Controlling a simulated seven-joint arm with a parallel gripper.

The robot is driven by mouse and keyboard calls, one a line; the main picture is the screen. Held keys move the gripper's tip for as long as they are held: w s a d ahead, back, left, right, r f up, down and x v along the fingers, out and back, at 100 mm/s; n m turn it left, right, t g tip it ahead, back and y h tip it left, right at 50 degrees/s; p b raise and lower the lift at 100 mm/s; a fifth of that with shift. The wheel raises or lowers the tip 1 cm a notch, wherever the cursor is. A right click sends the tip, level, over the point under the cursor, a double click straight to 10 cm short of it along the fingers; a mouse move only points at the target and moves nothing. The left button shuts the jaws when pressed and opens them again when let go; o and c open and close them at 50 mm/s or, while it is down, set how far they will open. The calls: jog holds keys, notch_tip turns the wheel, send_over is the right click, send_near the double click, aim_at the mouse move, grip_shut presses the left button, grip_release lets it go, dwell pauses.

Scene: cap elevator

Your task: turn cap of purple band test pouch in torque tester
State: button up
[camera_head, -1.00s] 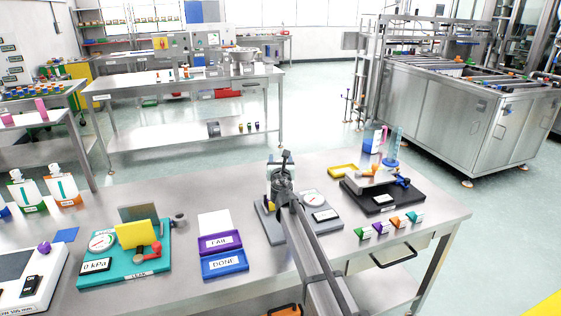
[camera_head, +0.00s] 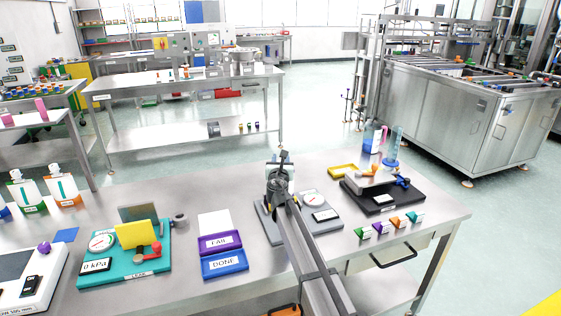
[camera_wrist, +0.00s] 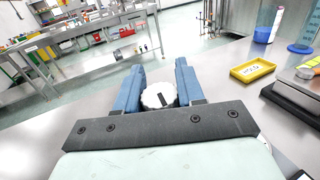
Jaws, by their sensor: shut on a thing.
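In the wrist view, a round white ridged cap (camera_wrist: 158,96) with a black mark on its face sits between the blue fingers of my gripper (camera_wrist: 160,78), which is shut on it. In the head view, my gripper (camera_head: 277,168) is over the left part of the torque tester (camera_head: 327,226), a grey base with a round dial and a small display. My arm covers much of the tester. The pouch under the cap and its purple band are hidden, so I cannot tell how the pouch is seated.
A black-based device (camera_head: 384,203) stands right of the tester, with a yellow tray (camera_head: 343,170) behind. Several colored clips (camera_head: 388,226) lie in front. FAIL (camera_head: 220,242) and DONE (camera_head: 224,264) bins and a teal leak tester (camera_head: 125,265) are left. Bare table lies at front.

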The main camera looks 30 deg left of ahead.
jog(key=shift+m+t+h, duration=0.3)
jog(key=shift+m+h, duration=0.2)
jog(key=shift+h, duration=0.2)
jog(key=shift+d, duration=0.1)
jog(key=o, duration=1)
jog(key=shift+c, duration=0.2)
jog(key=shift+s, duration=0.1)
jog(key=v, duration=1.3)
jog(key=shift+s, duration=0.25)
jog(key=shift+d, duration=0.15)
